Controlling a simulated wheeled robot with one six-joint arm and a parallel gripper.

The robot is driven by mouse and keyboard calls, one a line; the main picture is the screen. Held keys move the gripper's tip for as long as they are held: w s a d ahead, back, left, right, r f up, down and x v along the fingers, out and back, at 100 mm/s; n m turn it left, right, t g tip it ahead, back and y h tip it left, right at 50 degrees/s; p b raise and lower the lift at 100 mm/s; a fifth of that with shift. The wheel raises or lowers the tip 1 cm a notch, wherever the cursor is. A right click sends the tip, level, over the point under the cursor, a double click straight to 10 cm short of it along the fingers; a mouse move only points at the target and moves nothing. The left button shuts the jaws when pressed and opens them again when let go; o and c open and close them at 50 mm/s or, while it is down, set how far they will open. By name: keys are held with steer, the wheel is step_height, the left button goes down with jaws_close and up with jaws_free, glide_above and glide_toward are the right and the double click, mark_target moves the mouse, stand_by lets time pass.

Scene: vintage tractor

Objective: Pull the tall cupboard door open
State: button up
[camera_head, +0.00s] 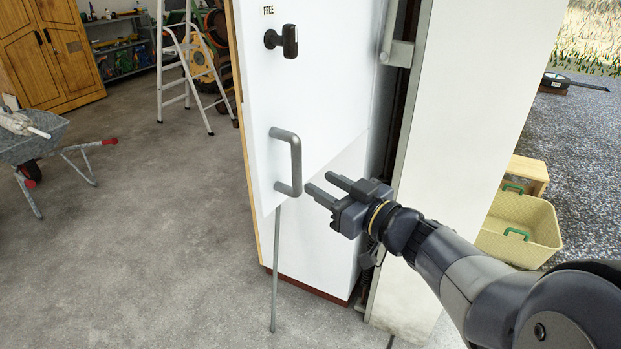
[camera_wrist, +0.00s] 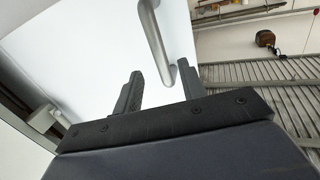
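The tall white cupboard door (camera_head: 330,90) stands upright in the head view. A grey bar handle (camera_head: 296,165) is on it, and a black knob (camera_head: 283,41) under a "FREE" label sits above. I cannot tell whether the door is slightly ajar. My gripper (camera_head: 320,183) is open and empty, its fingers pointing at the handle's lower end from the right, apparently just short of it. In the wrist view the handle (camera_wrist: 158,40) lies beyond my open fingers, its lower end near the right finger. No contact shows.
A thin grey rod (camera_head: 275,265) stands below the door's left part. A white panel (camera_head: 458,140) rises to the right. A yellow crate (camera_head: 528,232) stands farther right. A stepladder (camera_head: 186,60) and wheelbarrow (camera_head: 35,140) are at the left. The concrete floor left of the door is clear.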

mark_target(300, 170)
steer(key=shift+v, duration=0.9)
steer(key=shift+a, duration=0.1)
steer(key=p+x, duration=0.1)
steer(key=x, duration=1)
steer(key=shift+w+a, duration=0.15)
steer(key=shift+a, duration=0.05)
steer(key=shift+d, duration=0.15)
steer(key=shift+d, duration=0.1)
